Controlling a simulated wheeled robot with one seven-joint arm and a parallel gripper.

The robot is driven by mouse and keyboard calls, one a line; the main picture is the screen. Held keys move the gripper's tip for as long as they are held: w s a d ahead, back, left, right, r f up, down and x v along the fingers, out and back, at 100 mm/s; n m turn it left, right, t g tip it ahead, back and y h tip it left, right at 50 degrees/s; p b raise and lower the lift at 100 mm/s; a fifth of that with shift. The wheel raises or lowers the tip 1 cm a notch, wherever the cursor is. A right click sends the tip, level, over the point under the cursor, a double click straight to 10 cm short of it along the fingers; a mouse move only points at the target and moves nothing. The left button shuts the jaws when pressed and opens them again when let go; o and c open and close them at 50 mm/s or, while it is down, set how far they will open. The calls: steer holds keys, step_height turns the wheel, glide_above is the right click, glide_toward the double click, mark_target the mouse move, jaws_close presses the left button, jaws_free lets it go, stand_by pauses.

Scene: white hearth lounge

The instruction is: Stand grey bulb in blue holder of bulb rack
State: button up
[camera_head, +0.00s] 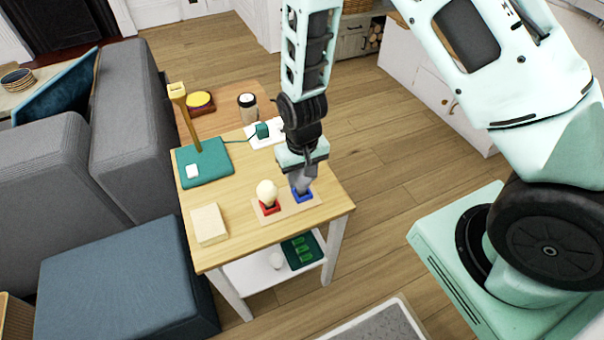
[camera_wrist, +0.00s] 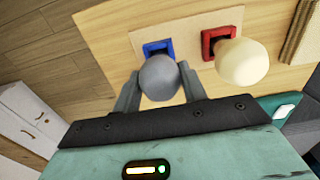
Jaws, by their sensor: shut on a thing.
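The grey bulb (camera_wrist: 159,78) is between the two fingers of my gripper (camera_wrist: 160,88), which is shut on it. In the head view the grey bulb (camera_head: 301,182) hangs below my gripper (camera_head: 303,170), directly over the blue holder (camera_head: 303,195). In the wrist view the blue holder (camera_wrist: 158,47) shows just past the bulb, which overlaps its near edge. I cannot tell whether the bulb's base is inside the holder. The bulb rack (camera_head: 287,209) is a light wooden board on the table. Its red holder (camera_head: 269,208) carries a cream bulb (camera_head: 266,191), close beside the grey one.
The wooden table (camera_head: 245,232) also bears a pale block (camera_head: 209,224), a teal mat (camera_head: 205,163) with a lamp-like post, and a white power strip (camera_head: 262,134) with a green plug. A green tray (camera_head: 302,252) lies on the lower shelf. A grey sofa stands at left.

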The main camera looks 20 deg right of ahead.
steer(key=shift+f, duration=0.15)
steer(key=o, duration=1)
steer(key=shift+c, duration=0.2)
step_height(320, 180, up, 12)
steer(key=s+a+r+n, duration=0.3)
steer(key=s+r, duration=0.3)
steer(key=s, duration=0.4)
steer(key=s+a+r+n, duration=0.3)
steer(key=s+r, duration=0.4)
steer(key=s, duration=0.3)
steer(key=shift+n+y, duration=0.3)
steer(key=shift+n, duration=0.5)
